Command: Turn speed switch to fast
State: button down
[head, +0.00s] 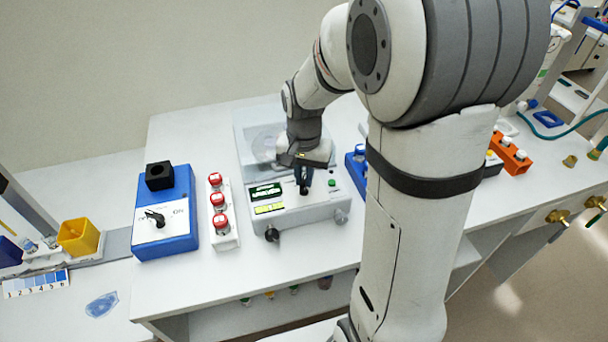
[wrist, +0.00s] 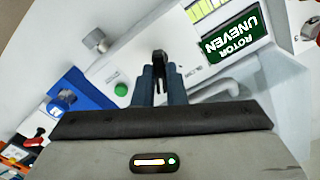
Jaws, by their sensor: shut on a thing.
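A white-grey benchtop device (head: 315,214) with a clear lid stands in the middle of the bench. Its green display (wrist: 236,36) reads "ROTOR UNEVEN" in the wrist view and also shows in the head view (head: 265,191). My gripper (head: 304,186) is over the device's front panel, right of the display. In the wrist view its dark fingers (wrist: 160,82) are shut on a small black switch (wrist: 159,58). I take this for the speed switch. Small lettering beside it is too small to read, and the fingers hide part of the switch, so its setting cannot be told.
A green button (wrist: 121,89) sits close beside the fingers. A grey knob (wrist: 95,40) and a black knob (head: 272,234) stick out of the device.

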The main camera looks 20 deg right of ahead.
aim_at(304, 180)
jog(key=c, duration=1.5)
grip_release()
notch_tip(304, 180, up, 8)
jog(key=shift+f, duration=0.1)
jog(key=s+n+t, duration=0.1)
jog(key=s+n, duration=0.1)
jog(key=s, duration=0.3)
jog(key=s+r+n+t, duration=0.1)
jog(key=s+n, duration=0.1)
jog(key=s, duration=0.2)
jog(key=s+n+t, duration=0.1)
jog(key=s+n, duration=0.1)
jog(key=s, duration=0.3)
jog(key=shift+s+r, duration=0.15)
jog(key=shift+s, duration=0.2)
